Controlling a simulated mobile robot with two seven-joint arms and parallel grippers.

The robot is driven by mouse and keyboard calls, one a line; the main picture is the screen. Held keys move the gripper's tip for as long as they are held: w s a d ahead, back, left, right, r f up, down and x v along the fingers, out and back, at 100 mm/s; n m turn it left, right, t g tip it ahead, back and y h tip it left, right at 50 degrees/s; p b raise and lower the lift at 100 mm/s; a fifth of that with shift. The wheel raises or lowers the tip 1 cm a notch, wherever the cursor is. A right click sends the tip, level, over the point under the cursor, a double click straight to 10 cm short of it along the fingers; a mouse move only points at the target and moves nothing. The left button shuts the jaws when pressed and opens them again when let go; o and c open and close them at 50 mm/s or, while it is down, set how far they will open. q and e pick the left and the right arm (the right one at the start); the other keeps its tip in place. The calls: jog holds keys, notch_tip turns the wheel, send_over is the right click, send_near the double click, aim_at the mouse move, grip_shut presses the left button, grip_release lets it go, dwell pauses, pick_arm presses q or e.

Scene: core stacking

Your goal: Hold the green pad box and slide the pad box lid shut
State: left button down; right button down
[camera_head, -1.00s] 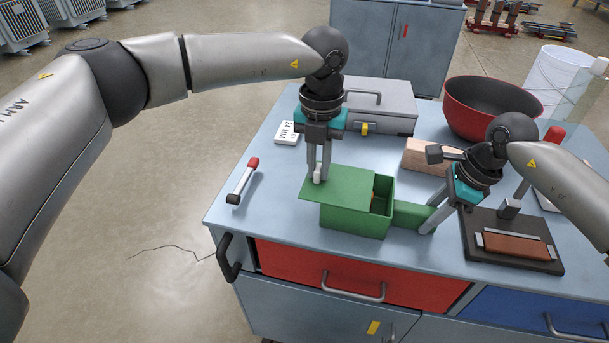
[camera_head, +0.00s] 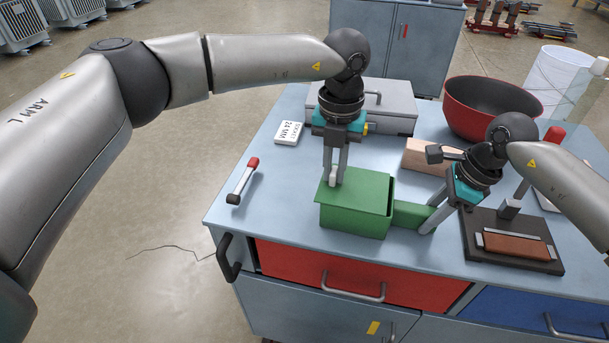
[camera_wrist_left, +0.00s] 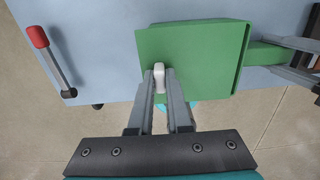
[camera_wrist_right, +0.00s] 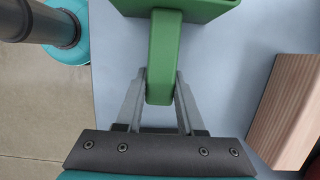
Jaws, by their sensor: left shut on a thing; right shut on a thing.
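The green pad box (camera_head: 355,220) stands near the front edge of the bench. Its green lid (camera_head: 362,190) lies over the top and covers the opening nearly to the right rim. My left gripper (camera_head: 334,182) is shut on the small white knob (camera_wrist_left: 159,74) near the lid's left end. My right gripper (camera_head: 428,226) is shut on the green handle (camera_wrist_right: 164,65) that sticks out from the box's right side. The inside of the box is hidden under the lid.
A wooden block (camera_head: 432,156) and a red-rimmed bowl (camera_head: 490,108) stand behind my right gripper. A dark stand with a brown bar (camera_head: 516,246) is at right. A red-ended tool (camera_head: 243,180) lies at left, and a grey case (camera_head: 385,104) behind.

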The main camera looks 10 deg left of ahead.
pick_arm(q)
jog(key=shift+d, duration=0.25)
pick_arm(e)
jog(key=shift+a, duration=0.1)
pick_arm(q)
jog(key=shift+d, duration=0.35)
jog(key=c, duration=0.8)
grip_release()
jog(key=shift+a, duration=0.1)
notch_tip(320, 180, up, 12)
pick_arm(e)
jog(key=shift+c, duration=2.2)
grip_release()
jog(key=shift+r, duration=0.1)
